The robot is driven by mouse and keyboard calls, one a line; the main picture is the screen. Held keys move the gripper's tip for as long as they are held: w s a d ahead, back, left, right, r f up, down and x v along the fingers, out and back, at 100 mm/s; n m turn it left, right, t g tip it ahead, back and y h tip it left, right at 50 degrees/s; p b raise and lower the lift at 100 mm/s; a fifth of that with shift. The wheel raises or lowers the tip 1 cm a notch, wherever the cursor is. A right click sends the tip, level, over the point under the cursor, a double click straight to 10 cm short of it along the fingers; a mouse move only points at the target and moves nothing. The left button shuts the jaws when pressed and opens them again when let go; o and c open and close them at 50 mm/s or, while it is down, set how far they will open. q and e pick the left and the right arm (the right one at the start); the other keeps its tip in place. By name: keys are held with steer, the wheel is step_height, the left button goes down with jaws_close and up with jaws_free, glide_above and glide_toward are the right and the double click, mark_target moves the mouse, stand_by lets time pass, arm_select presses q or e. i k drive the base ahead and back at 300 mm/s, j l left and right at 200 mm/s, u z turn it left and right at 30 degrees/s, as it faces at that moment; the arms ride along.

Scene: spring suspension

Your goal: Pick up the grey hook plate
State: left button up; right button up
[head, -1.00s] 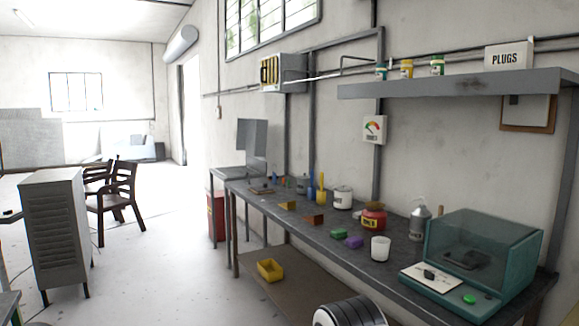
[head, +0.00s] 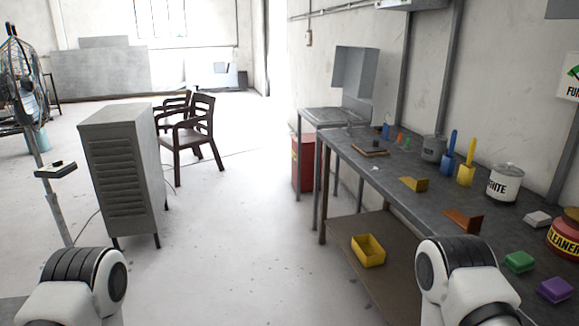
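I cannot make out the grey hook plate for certain in the head view. A small brown board (head: 370,149) with a dark upright piece on it lies at the far end of the workbench (head: 350,160), too small to tell in detail. A light grey block (head: 537,218) lies on the bench at the right. White rounded links of my two arms show at the bottom left and bottom right. Neither of my grippers is in view.
Yellow and brown angled pieces, a white tin (head: 504,185), a grey can (head: 433,148), and green and purple blocks stand on the bench. A yellow bin (head: 368,251) sits on the lower shelf. A grey cabinet (head: 124,170) stands left; the floor between is clear.

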mark_target(349, 128)
steer(key=i, duration=1.15)
steer(key=i+j+z, duration=0.1)
steer(key=i, duration=1)
steer(key=i+j, duration=0.15)
steer(key=i, duration=1)
steer(key=l+z, duration=0.05)
steer(key=l, duration=0.05)
